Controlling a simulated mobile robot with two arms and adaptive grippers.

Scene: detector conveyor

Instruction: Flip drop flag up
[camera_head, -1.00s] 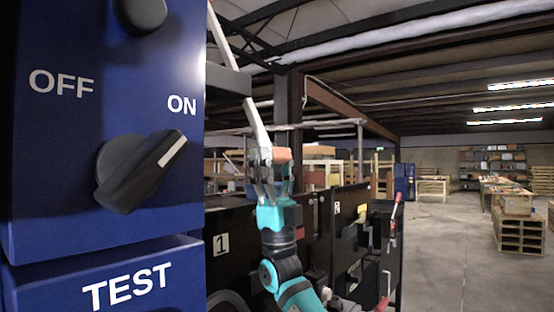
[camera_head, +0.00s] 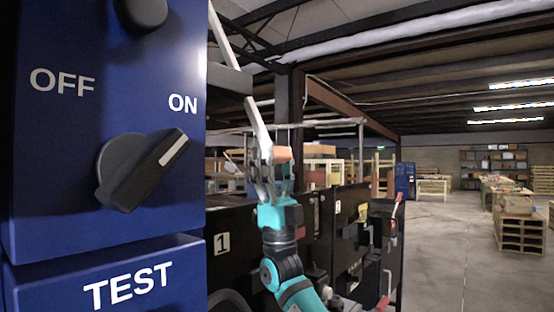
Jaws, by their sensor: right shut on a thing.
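A long pale bar (camera_head: 226,42), seemingly the drop flag, rises at a tilt beside the blue control box, its upper end leaning left. A dark bracket (camera_head: 232,80) lies across its middle. My right gripper (camera_head: 267,160) is at the bar's lower end and is shut on it. The fingers hide part of that end. My left gripper is not in view.
The blue control box (camera_head: 60,150) with an ON/OFF knob (camera_head: 140,168) fills the left, close to the camera. Black machine panels (camera_head: 320,240) stand around my right arm. A red-tipped lever (camera_head: 397,205) is farther right. Open floor (camera_head: 440,250) lies beyond, with pallets (camera_head: 520,232).

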